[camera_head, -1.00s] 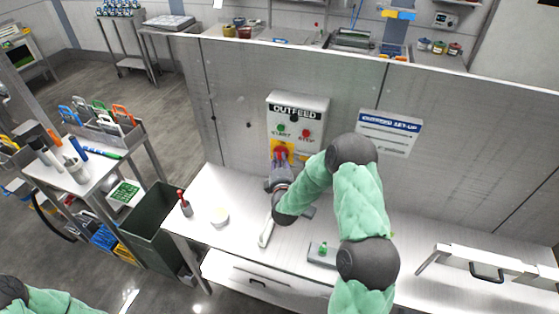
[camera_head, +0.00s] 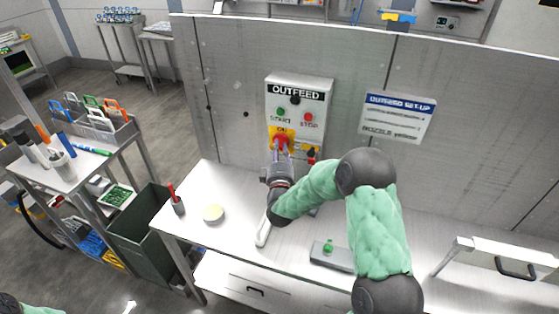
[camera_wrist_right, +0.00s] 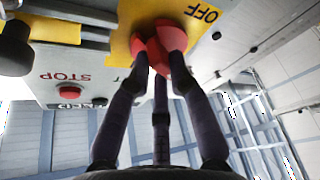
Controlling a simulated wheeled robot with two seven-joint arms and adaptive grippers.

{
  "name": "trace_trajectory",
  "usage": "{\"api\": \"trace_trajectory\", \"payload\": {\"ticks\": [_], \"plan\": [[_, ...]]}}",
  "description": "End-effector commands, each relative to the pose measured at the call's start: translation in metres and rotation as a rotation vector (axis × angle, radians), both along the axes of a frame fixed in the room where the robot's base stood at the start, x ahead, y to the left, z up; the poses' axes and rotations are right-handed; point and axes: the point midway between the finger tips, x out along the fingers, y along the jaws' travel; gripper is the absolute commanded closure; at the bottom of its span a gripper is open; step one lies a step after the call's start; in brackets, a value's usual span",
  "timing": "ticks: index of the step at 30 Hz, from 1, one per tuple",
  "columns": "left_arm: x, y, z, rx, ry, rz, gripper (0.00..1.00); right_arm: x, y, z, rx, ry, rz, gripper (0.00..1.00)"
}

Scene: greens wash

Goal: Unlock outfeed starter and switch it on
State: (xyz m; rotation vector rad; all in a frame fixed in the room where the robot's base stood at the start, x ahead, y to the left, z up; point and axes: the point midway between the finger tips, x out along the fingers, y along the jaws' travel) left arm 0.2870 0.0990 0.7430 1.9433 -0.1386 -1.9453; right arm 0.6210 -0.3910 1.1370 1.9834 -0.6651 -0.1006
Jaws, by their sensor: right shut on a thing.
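The outfeed starter (camera_head: 297,97) is a grey box on the upright panel, with a green START button and a red STOP button (camera_head: 308,117). Below them is a yellow plate with a red rotary handle (camera_head: 281,140). My right gripper (camera_head: 281,155) reaches up to this handle. In the right wrist view its dark fingers (camera_wrist_right: 160,62) are shut on the red handle (camera_wrist_right: 158,42), hiding part of it, and OFF shows on the yellow plate (camera_wrist_right: 120,45). A small red and dark item (camera_head: 312,156) sits right of the handle; I cannot tell whether it is a lock. My left gripper is out of view.
A sign (camera_head: 397,117) hangs right of the starter.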

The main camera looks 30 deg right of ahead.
Motion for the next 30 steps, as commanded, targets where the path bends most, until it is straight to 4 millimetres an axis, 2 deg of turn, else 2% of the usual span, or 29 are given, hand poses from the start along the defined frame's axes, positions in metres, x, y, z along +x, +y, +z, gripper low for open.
{"api": "trace_trajectory", "payload": {"ticks": [1, 18, 24, 30], "plan": [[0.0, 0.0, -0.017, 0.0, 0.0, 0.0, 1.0, 0.0, 0.001, -0.008, 0.024, -0.029, 0.001, 1.0], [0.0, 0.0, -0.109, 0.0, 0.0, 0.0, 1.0, 0.001, 0.002, -0.012, 0.338, -0.394, 0.002, 1.0], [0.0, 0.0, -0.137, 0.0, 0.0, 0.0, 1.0, 0.002, 0.003, -0.013, 0.454, -0.528, 0.002, 1.0], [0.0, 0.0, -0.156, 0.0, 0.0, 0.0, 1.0, 0.003, 0.004, -0.013, 0.55, -0.639, 0.002, 1.0]]}}
